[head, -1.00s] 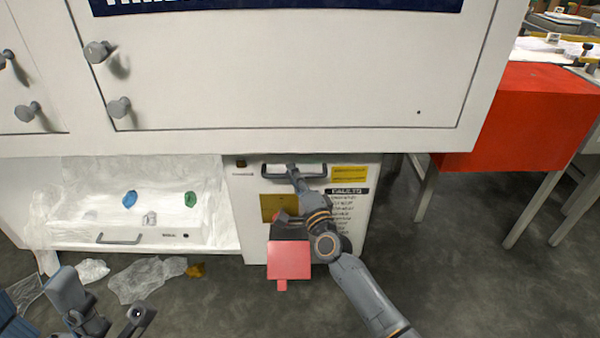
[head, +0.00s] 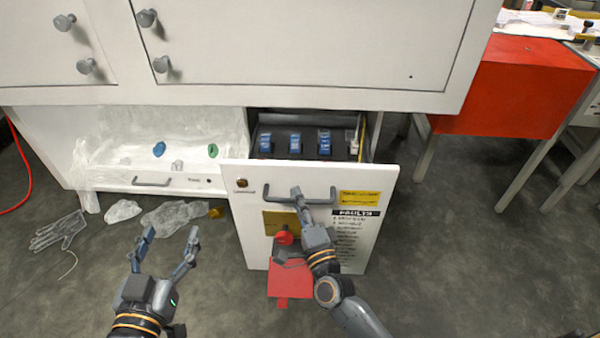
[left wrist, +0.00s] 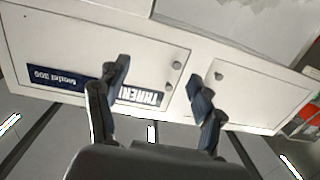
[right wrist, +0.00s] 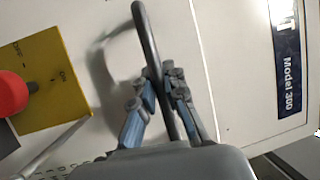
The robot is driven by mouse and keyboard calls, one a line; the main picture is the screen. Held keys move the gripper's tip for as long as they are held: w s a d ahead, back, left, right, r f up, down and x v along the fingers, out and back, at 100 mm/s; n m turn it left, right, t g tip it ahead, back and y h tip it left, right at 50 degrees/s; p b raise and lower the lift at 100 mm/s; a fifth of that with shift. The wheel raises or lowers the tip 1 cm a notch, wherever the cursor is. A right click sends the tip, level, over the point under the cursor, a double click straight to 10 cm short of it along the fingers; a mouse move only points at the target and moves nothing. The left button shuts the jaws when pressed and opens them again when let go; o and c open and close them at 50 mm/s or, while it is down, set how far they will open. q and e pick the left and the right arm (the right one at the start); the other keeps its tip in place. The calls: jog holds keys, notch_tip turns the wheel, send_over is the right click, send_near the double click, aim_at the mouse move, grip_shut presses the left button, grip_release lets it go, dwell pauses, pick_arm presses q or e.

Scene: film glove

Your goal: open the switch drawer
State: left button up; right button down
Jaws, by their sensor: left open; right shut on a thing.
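The switch drawer (head: 238,225) has a white front with a yellow switch plate, a red knob and a "FAULTS" label. It stands pulled out from under the cabinet, and several blue switches (head: 295,144) show in a row inside. My right gripper (head: 297,194) is shut on the drawer's dark bar handle (head: 318,201); the right wrist view shows both fingers around the handle (right wrist: 152,45). My left gripper (head: 172,232) is open and empty, low in front of the left drawer. In the left wrist view its fingers (left wrist: 158,85) are spread with nothing between them.
A white cabinet (head: 300,50) with grey knobs hangs above. At left, a shut drawer or tray has plastic film (head: 100,150) over it. A glove (head: 58,231) and crumpled film (head: 175,217) lie on the floor. A red box-like table (head: 510,85) stands right.

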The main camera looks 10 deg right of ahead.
pick_arm(q)
jog(key=s+a+f+g+y+p, duration=0.2)
jog(key=s+a+f+g, duration=0.2)
jog(key=s+f+g, duration=0.4)
jog(key=shift+f+g, duration=0.3)
jog(key=shift+f, duration=1.5)
pick_arm(e)
jog(key=s+a, duration=0.3)
jog(key=s, duration=1)
jog(key=shift+a, duration=0.35)
pick_arm(q)
jog(key=shift+s, duration=0.1)
jog(key=shift+d, duration=0.1)
pick_arm(e)
jog(key=c, duration=1.4)
grip_release()
jog(key=shift+o, duration=0.2)
jog(key=v, duration=1.2)
